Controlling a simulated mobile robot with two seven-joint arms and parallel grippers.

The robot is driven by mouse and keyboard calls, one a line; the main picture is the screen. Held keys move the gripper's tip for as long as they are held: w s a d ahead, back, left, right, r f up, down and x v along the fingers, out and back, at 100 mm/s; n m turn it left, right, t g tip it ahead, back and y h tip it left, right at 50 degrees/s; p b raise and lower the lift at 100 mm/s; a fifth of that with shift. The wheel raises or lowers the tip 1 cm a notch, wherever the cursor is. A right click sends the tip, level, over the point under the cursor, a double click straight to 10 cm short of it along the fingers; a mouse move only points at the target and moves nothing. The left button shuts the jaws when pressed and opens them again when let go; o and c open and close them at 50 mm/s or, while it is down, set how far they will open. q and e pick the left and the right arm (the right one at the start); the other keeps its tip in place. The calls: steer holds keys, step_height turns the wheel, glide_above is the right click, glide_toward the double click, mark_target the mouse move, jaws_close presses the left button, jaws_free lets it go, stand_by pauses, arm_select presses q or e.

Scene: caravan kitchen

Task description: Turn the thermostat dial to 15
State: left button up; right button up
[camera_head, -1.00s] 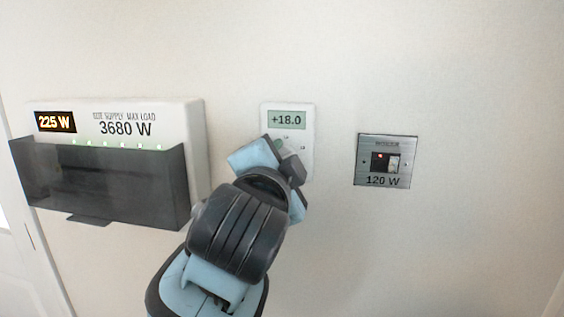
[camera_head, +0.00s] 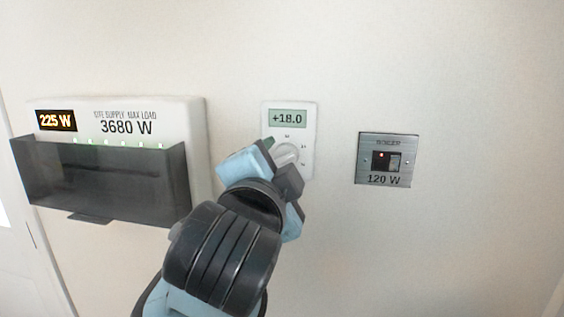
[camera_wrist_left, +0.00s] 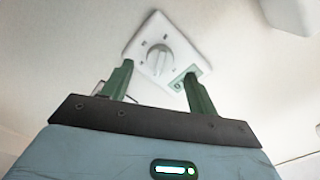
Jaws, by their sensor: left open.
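The white thermostat (camera_head: 307,130) is on the wall, and its display (camera_head: 287,118) reads +18.0. Its round dial (camera_head: 287,153) is partly hidden behind my left gripper (camera_head: 277,150) in the head view. In the left wrist view the whole dial (camera_wrist_left: 159,60) shows, with a raised grip bar across it. There, my left gripper (camera_wrist_left: 157,78) has its two green fingers spread apart with nothing between them; the dial lies beyond the fingertips, roughly between them. I cannot tell whether they touch the thermostat. My right gripper is not in view.
To the left, a supply box (camera_head: 170,117) with a dark cover (camera_head: 100,182) sticks out from the wall and reads 225 W and 3680 W. To the right is a metal switch plate (camera_head: 372,177) marked 120 W. The wall between is bare.

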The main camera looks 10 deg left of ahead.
arm_select(q)
steer(key=shift+s, duration=2.05)
steer(key=w+a+f+n+g+h, duration=0.1)
steer(key=w+f+n+g, duration=0.15)
steer(key=f, duration=1.45)
steer(key=w+a+f+n+g+h, duration=0.1)
steer(key=w+f+g, duration=0.2)
steer(key=f, duration=1.4)
steer(key=s+a+f+n+g, duration=0.1)
steer(key=s+a+f+n, duration=0.1)
steer(key=s+f, duration=0.45)
steer(key=s+a+f+n+g, duration=0.1)
steer(key=s+a+f, duration=0.15)
steer(key=f, duration=0.75)
steer(key=s+a+f+n, duration=0.1)
steer(key=s+a+f, duration=0.1)
steer(key=s+f, duration=0.3)
steer(key=s+a+f+n, duration=0.2)
steer(key=s+f, duration=0.4)
steer(key=s, duration=0.4)
steer(key=shift+s+a+g, duration=0.15)
steer(key=shift+a+g, duration=0.15)
steer(key=shift+g, duration=0.15)
